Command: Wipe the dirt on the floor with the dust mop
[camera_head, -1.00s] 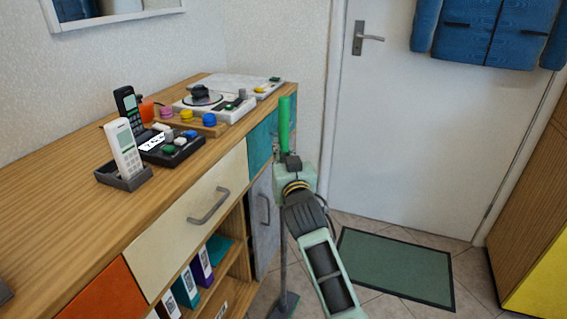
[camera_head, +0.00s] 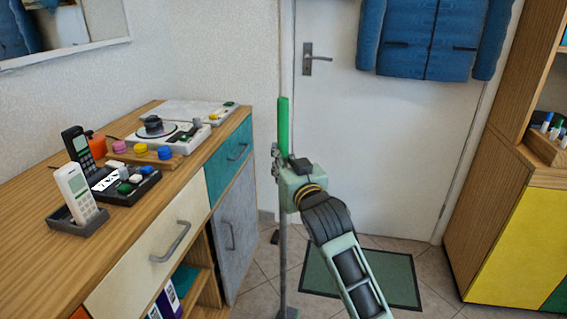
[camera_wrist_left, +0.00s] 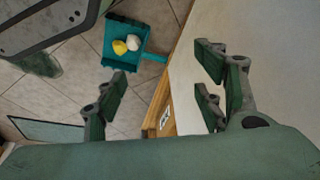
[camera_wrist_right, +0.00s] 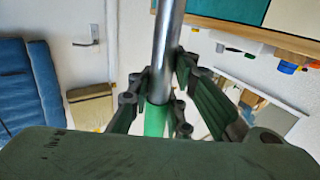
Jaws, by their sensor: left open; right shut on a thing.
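The dust mop stands near upright, with a green handle top (camera_head: 284,125) and a thin grey pole (camera_head: 283,255) in the head view. Its lower end is near the floor at the bottom edge, and its head is mostly out of frame. My right gripper (camera_head: 280,165) is shut around the upper mop. The right wrist view shows its fingers (camera_wrist_right: 160,88) around the green grip (camera_wrist_right: 155,118), below the metal pole (camera_wrist_right: 165,45). My left gripper (camera_wrist_left: 160,85) is open and empty in the left wrist view, and is out of the head view. I make out no dirt on the floor.
A wooden sideboard (camera_head: 50,225) with phones and gadgets runs along the left. A green mat (camera_head: 385,278) lies before the white door (camera_head: 385,150). A cabinet (camera_head: 490,235) stands right. A teal dustpan (camera_wrist_left: 112,60) holding yellow and white lumps lies on the tiles.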

